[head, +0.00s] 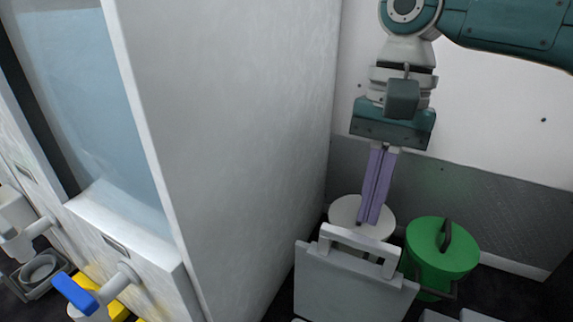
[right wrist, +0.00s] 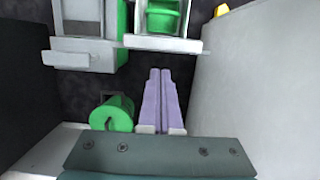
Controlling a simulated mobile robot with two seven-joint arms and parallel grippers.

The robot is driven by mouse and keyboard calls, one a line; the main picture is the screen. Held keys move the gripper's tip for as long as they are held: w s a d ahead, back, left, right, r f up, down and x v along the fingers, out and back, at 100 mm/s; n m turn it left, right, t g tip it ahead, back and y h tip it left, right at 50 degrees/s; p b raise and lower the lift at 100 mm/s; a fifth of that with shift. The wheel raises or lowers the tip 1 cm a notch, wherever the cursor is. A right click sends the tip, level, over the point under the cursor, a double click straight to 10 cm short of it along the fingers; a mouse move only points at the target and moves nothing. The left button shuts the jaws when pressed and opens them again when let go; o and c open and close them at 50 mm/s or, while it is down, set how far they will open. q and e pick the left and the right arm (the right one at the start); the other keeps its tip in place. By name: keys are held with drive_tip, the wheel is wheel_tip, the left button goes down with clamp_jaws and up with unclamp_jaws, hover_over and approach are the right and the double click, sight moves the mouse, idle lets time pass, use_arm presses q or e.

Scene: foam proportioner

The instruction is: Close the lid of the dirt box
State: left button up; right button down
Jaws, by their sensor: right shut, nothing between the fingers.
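A pale grey lid panel with a handle (head: 350,285) stands raised at the bottom centre of the head view; I take it for the dirt box's lid. In the right wrist view it shows nearly edge-on (right wrist: 165,44). Beyond it there is the open box with a green interior (right wrist: 165,18). The box body is mostly cut off in the head view. My right gripper (head: 369,222) is shut and empty, pointing down on the far side of the lid, close to its handle. I cannot tell whether its fingertips (right wrist: 160,70) touch the lid. My left gripper is not in view.
A green canister (head: 438,265) stands right of the lid, and a white round-topped container (head: 340,209) stands behind it. A tall pale cabinet (head: 240,130) blocks the left side. Another grey box (right wrist: 80,55) stands beside the open one. A wall (head: 500,200) is behind.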

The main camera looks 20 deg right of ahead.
drive_tip(key=shift+s+a, duration=0.55)
drive_tip(key=shift+a, duration=0.1)
